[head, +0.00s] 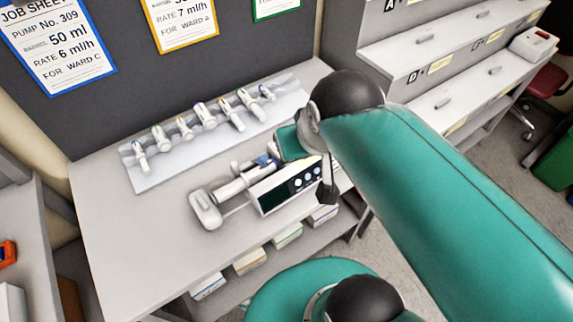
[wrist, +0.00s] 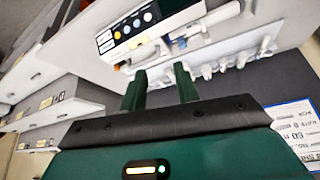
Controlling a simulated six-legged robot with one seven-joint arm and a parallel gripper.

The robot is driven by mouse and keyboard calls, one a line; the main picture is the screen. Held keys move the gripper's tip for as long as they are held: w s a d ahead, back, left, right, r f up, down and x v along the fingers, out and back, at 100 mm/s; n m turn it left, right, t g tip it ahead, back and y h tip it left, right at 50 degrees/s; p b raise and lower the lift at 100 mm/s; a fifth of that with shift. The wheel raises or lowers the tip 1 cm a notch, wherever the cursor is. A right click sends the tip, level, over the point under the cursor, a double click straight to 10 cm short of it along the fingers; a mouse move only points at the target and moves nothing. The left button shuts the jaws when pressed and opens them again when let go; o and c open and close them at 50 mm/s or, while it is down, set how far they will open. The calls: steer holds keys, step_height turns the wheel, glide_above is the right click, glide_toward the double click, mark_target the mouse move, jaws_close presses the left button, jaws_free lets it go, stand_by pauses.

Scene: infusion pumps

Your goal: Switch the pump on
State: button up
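The pump (head: 262,200) is a white unit on the grey bench, with a dark screen and round buttons on its front. A syringe (head: 240,182) lies along its top. In the head view, my arm hides part of the pump's right end. In the wrist view, the pump (wrist: 107,42) is upside down at the top, its buttons (wrist: 137,25) on a dark panel.
A rack of several syringes (head: 150,178) lies behind the pump on the bench. Job sheets (head: 60,45) hang on the dark back panel. Small boxes (head: 250,261) sit on the shelf below. Labelled drawers (head: 430,60) stand at right. Bare bench (head: 125,235) lies left of the pump.

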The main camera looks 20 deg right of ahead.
steer(key=shift+c, duration=0.2)
jaws_close()
stand_by(1.6)
